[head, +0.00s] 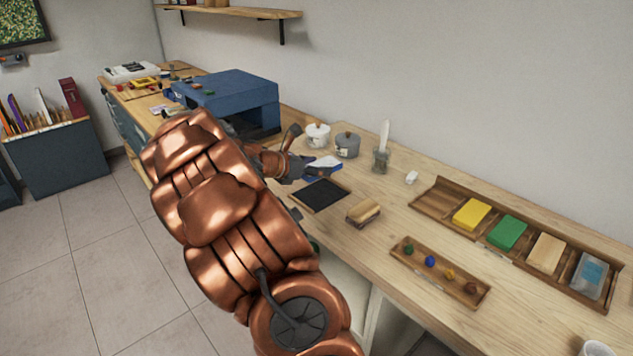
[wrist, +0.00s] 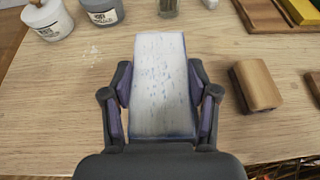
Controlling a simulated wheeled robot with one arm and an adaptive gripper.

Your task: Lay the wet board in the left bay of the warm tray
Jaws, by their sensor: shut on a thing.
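My gripper (wrist: 160,92) is shut on a pale board (wrist: 158,70) with blue edges and small bluish drops or specks on its face. The fingers press its two long sides, and its far end sticks out past them. In the head view the gripper (head: 297,166) holds the board (head: 325,164) over the bench, left of the grey pot. A long wooden tray (head: 515,261) with several bays lies at the right. Its left bay (head: 438,203) is empty; the others hold a yellow block, a green block, a pale wood block and a clear blue item.
A black panel in a wooden frame (head: 321,195) and a wooden block (head: 363,212) lie near the front edge. A small rack with coloured knobs (head: 439,272) lies before the tray. White (head: 318,136) and grey (head: 347,146) pots and a brush jar (head: 381,160) stand behind.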

